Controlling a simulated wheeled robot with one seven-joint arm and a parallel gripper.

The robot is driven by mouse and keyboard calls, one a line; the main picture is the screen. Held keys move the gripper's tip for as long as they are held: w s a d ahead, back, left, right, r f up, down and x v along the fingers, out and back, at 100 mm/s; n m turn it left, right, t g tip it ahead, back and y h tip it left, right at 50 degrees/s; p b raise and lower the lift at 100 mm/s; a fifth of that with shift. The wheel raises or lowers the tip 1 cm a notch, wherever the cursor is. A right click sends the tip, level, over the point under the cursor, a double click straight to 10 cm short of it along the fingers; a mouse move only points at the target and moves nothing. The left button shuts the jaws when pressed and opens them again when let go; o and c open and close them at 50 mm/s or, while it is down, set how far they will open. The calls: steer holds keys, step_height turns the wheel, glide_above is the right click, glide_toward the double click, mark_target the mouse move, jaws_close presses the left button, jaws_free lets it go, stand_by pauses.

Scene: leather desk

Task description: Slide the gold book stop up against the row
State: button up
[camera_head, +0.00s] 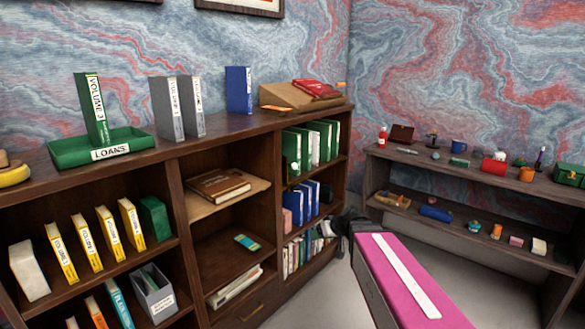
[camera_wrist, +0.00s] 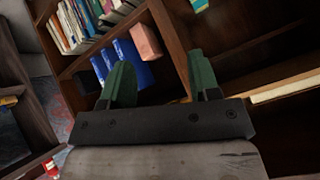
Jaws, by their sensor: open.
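A salmon or copper-coloured block (camera_head: 287,220) stands at the left end of a row of blue books (camera_head: 308,198) on the middle shelf of the right bay. It is the likeliest book stop, but its colour does not look plainly gold. In the wrist view the block (camera_wrist: 146,42) stands close beside the blue books (camera_wrist: 123,62); I cannot tell whether they touch. My gripper (camera_wrist: 160,84) is open, its green fingers apart and nothing between them. In the head view my gripper (camera_head: 345,225) is at the right edge of the bookcase, its fingertips unclear.
The bookcase's upright divider is left of the block. A low shelf unit (camera_head: 480,175) with small objects stands on the right. Grey floor (camera_head: 315,293) is clear in front.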

steer(key=w+a+r+n+t+y, duration=0.1)
steer(key=w+a+r+t+y, duration=0.2)
steer(key=w+r, duration=0.55)
steer(key=w+a+r+n+t, duration=0.1)
steer(key=w+a+r+t, duration=0.2)
steer(key=w+r+t, duration=0.55)
steer(key=w+a+g, duration=0.1)
steer(key=a, duration=0.1)
steer(key=w+a+r, duration=0.1)
steer(key=w+a, duration=0.1)
steer(key=w+a+r+g, duration=0.1)
steer(key=w+a, duration=0.1)
steer(key=shift+w+g, duration=0.25)
steer(key=shift+g, duration=0.1)
